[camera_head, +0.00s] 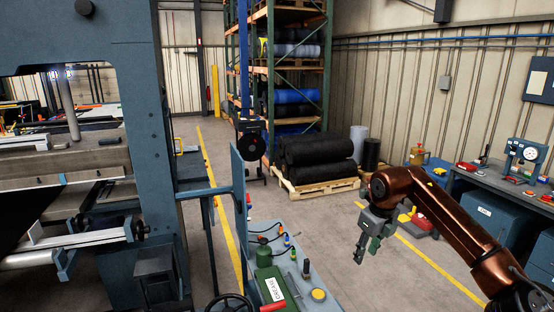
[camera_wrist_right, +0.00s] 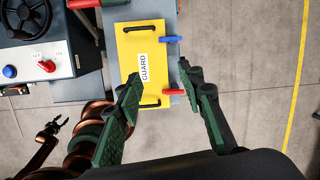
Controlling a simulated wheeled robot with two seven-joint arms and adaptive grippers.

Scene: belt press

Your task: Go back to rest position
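My right gripper (camera_head: 364,248) hangs in free air over the floor in the head view, to the right of the grey bench. In the right wrist view its two green fingers (camera_wrist_right: 162,82) are spread apart with nothing between the tips. A yellow panel marked GUARD (camera_wrist_right: 128,62), with two black handles, lies beyond the fingers and looks apart from them. A blue handle (camera_wrist_right: 171,39) and a red handle (camera_wrist_right: 173,92) are at its right edge. My left gripper (camera_wrist_right: 52,128) shows small at the left of the wrist view; its finger opening is unclear. The head view does not show it.
The bench (camera_head: 325,300) holds a green grease can (camera_head: 268,276) and tools. A blue-grey press (camera_head: 132,40) stands left. A control box (camera_wrist_right: 40,68) with a handwheel (camera_wrist_right: 25,17) is beside the guard. A workbench (camera_head: 475,172) stands right.

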